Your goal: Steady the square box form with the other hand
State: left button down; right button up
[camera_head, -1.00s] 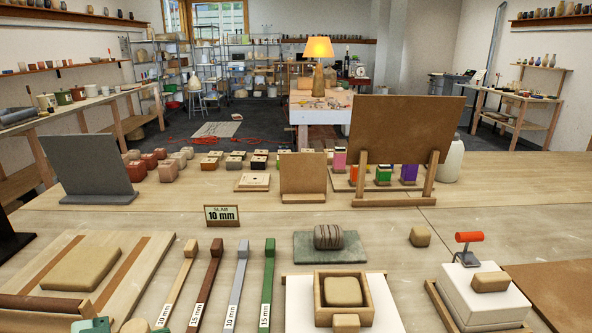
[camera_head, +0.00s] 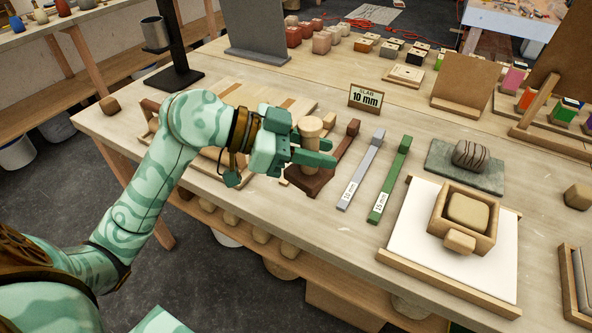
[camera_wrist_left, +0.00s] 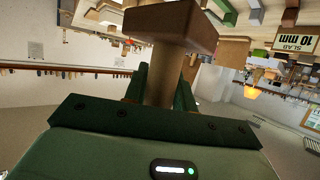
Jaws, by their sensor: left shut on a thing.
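The square box form (camera_head: 437,220) is a light wooden frame with a beige clay slab (camera_head: 467,211) inside. It sits on a white board (camera_head: 408,237) at the right of the head view, with a small wooden block (camera_head: 459,241) against its front wall. My left gripper (camera_head: 312,152) is well to the left of the form, shut on the pale round handle of a wooden tamper (camera_head: 309,128). The tamper's dark square base is just above the table or touching it; I cannot tell which. In the left wrist view the tamper's brown base (camera_wrist_left: 172,22) fills the top centre. My right gripper is out of view.
A grey strip (camera_head: 362,170) and a green strip (camera_head: 390,180) lie between the gripper and the form. A striped lump (camera_head: 472,154) rests on a slate tile behind the form. The slab sign (camera_head: 366,98) stands farther back.

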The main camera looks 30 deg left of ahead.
pick_arm(q)
jog(key=w+d+r+m+g+h, duration=0.1)
jog(key=w+d+r, duration=0.15)
jog(key=d, duration=0.45)
jog(key=w+d+r+m+g, duration=0.2)
jog(key=w+d, duration=0.2)
jog(key=d, duration=0.2)
jog(key=w+d+r+m+g+h, duration=0.1)
jog(key=w+d+r, duration=0.1)
jog(key=w+d, duration=0.35)
jog(key=d+f+m+g, duration=0.1)
jog(key=d+f, duration=0.7)
jog(key=d, duration=0.2)
jog(key=shift+f+g, duration=0.25)
jog(key=shift+g, duration=0.15)
jog(key=shift+w, duration=0.1)
